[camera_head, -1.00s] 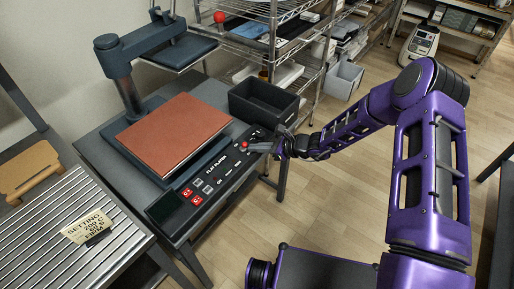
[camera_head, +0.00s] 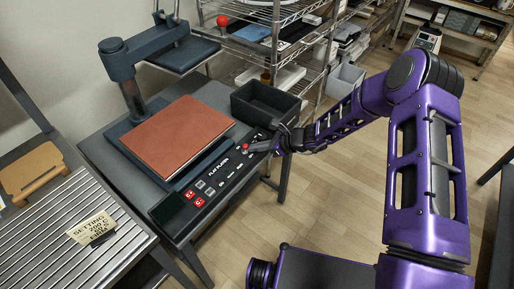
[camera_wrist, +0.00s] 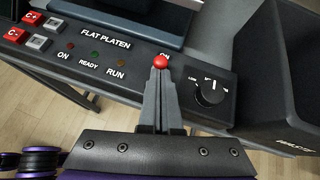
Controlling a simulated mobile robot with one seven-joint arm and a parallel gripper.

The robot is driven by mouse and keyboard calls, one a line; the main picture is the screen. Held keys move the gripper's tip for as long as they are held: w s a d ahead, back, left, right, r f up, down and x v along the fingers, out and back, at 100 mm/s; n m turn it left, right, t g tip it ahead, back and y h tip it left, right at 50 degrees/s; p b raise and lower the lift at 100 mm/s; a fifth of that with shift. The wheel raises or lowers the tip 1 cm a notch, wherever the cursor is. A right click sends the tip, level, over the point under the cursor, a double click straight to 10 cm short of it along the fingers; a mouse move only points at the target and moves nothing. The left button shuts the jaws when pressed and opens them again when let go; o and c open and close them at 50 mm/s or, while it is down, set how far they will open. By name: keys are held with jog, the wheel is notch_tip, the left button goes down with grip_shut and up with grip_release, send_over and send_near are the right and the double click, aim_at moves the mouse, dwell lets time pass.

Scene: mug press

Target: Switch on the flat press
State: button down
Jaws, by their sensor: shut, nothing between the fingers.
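The flat press (camera_head: 130,85) stands on a grey table, with its upper plate swung up to the back and a brown-red pad (camera_head: 178,135) on its bed. Its black control panel (camera_head: 210,183) reads FLAT PLATEN and has small lamps marked ON, READY and RUN. A red ball-shaped knob (camera_wrist: 161,61) sits on the panel, right of the lamps; it also shows in the head view (camera_head: 246,147). My gripper (camera_wrist: 160,76) is shut and empty, its tips right at the knob. I cannot tell whether they touch. The gripper hides the knob's base.
A black dial (camera_wrist: 209,92) is just right of the knob. Red and grey buttons (camera_wrist: 15,34) are at the panel's left. A black bin (camera_head: 265,102) stands behind the panel's right end. A settings card (camera_head: 92,228) lies on the ribbed table at left.

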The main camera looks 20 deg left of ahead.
jog(key=shift+w+a+r+b, duration=0.2)
jog(key=shift+a+r+b, duration=0.1)
jog(key=shift+a+r, duration=0.15)
jog(key=shift+r+p, duration=0.5)
jog(key=shift+r, duration=0.3)
jog(key=shift+d, duration=0.1)
